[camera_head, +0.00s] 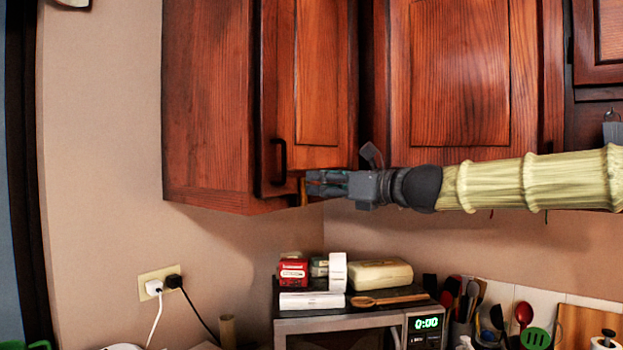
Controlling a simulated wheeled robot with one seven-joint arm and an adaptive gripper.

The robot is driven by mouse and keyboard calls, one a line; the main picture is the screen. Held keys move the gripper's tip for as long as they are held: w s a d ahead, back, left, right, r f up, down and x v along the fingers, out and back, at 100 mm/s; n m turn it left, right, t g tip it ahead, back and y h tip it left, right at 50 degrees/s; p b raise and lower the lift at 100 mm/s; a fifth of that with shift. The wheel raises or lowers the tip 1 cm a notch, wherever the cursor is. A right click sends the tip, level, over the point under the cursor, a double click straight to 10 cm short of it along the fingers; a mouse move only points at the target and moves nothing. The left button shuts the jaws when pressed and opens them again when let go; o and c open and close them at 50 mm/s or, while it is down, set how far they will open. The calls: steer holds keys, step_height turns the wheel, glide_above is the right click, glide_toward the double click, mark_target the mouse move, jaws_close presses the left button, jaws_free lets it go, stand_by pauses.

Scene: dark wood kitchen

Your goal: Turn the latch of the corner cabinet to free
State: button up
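The corner cabinet (208,105) is reddish-brown wood and hangs on the wall at the upper left. Its door (320,80) carries a black vertical handle (280,162) near the lower left edge. A small yellowish-brown upright piece (304,192), which looks like the latch, shows at the door's bottom edge, right of the handle. My gripper (312,183) comes in from the right, with its fingertips pointing left at this piece. The fingertips partly overlap it in the picture; I cannot tell whether they touch it or how far apart the fingers are.
Another wall cabinet (460,70) hangs to the right, behind my arm. Below, a microwave (350,325) bears boxes (293,272) and a wooden spoon (390,299). Utensils (470,295) stand right of it. The wall (100,150) left of the cabinet is clear above the socket (160,282).

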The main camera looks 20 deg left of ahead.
mark_target(304, 192)
steer(key=x, duration=0.3)
steer(key=shift+a, duration=0.15)
steer(key=shift+c, duration=0.4)
jaws_close()
